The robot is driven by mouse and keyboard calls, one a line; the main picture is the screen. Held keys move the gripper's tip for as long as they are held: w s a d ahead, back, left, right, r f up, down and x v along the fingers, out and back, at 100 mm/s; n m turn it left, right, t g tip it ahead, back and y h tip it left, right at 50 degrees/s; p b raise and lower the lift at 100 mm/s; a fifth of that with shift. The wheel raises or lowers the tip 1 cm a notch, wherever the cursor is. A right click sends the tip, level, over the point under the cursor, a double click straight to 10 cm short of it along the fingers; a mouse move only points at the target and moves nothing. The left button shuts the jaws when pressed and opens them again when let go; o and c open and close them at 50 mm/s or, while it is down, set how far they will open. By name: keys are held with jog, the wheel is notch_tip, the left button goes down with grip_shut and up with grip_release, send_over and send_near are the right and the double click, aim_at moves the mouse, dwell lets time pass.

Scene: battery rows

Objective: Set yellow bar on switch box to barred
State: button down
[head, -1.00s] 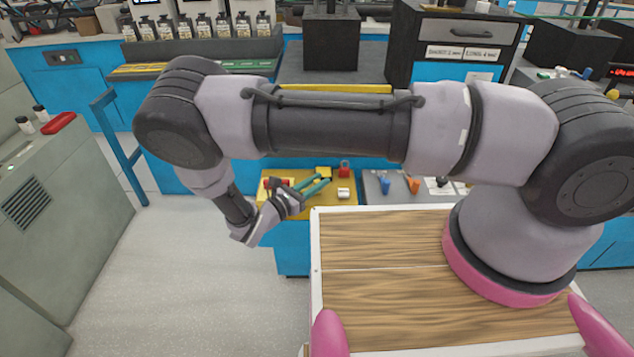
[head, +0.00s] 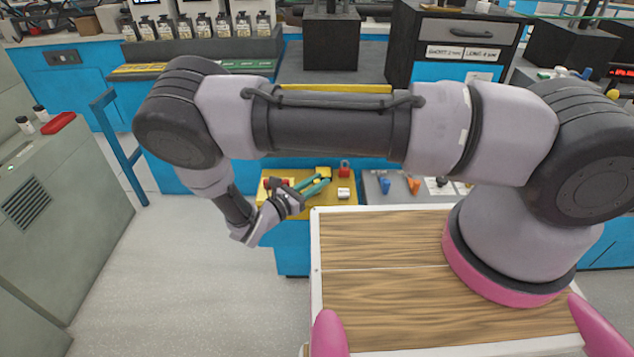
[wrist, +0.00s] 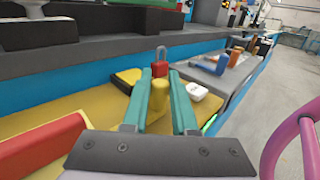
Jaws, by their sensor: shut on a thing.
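A yellow upright rounded piece (wrist: 159,98), which looks like the yellow bar, stands between the two teal fingers of my gripper (wrist: 160,92). The fingers are shut on it. In the head view my gripper (head: 318,185) reaches over the yellow work surface (head: 268,207), and the bar cannot be made out there. A yellow block with a black part (wrist: 124,79) lies just beyond the left finger. I cannot tell which body is the switch box, and the lower end of the bar is hidden by my gripper.
A red padlock (wrist: 160,68) stands just behind the bar. A white box (wrist: 196,91) lies right of the fingers. A large red piece (wrist: 38,143) is close on the left. A grey mat (head: 375,195) with blue and orange items lies to the right.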

jog(key=shift+a, duration=0.1)
dwell(0.3)
jog(key=a, duration=0.2)
jog(key=shift+a, duration=0.3)
jog(key=c, duration=0.7)
grip_release()
jog(key=v, duration=1)
jog(key=shift+s+a, duration=0.25)
jog(key=shift+s, duration=0.05)
